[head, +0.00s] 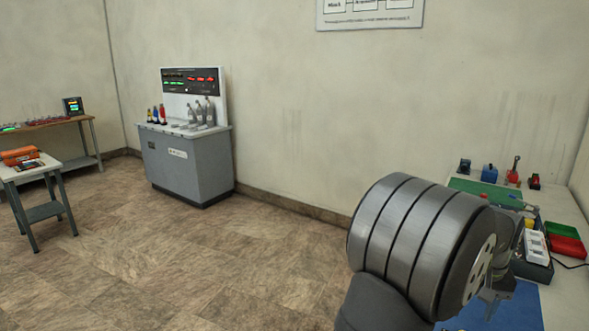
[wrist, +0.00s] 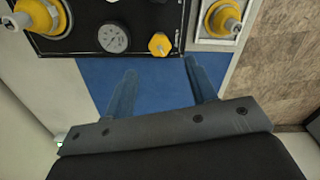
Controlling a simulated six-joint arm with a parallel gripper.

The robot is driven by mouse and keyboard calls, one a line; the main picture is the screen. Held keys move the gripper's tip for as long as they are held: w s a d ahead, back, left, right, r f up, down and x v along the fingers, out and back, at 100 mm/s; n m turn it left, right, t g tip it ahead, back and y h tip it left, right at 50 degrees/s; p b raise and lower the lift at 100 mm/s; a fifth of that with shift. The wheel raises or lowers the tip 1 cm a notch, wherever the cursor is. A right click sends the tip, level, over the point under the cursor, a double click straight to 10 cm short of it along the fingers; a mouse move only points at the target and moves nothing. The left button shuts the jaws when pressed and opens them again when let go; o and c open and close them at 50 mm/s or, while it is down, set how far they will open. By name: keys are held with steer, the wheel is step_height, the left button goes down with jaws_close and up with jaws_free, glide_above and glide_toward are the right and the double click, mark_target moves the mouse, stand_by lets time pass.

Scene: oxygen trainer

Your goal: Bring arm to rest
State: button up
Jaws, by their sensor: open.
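My gripper (wrist: 160,66) shows in the wrist view with its two bluish fingers spread apart and nothing between them. Its fingers point toward a blue mat (wrist: 155,95) and a black panel (wrist: 85,40) beyond it. In the head view, my arm's large grey joint stands in front of the right-hand table (head: 570,290) and hides most of my gripper. I cannot tell the exact height of the fingers above the mat.
The panel carries a round gauge (wrist: 114,38) and yellow-based fittings (wrist: 40,15). Red and green bins (head: 565,238) stand on the right table. A grey console (head: 185,165) is at the wall, and a small table (head: 28,172) at left. The floor between is clear.

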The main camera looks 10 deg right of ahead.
step_height(320, 180, down, 7)
steer(key=shift+f, duration=0.15)
stand_by(0.4)
step_height(320, 180, up, 18)
step_height(320, 180, down, 18)
steer(key=shift+r, duration=0.2)
steer(key=shift+f+m, duration=0.25)
steer(key=shift+m, duration=0.05)
steer(key=m, duration=0.3)
steer(key=shift+r, duration=0.1)
steer(key=m, duration=0.8)
steer(key=shift+s+m, duration=0.1)
steer(key=shift+m, duration=2.2)
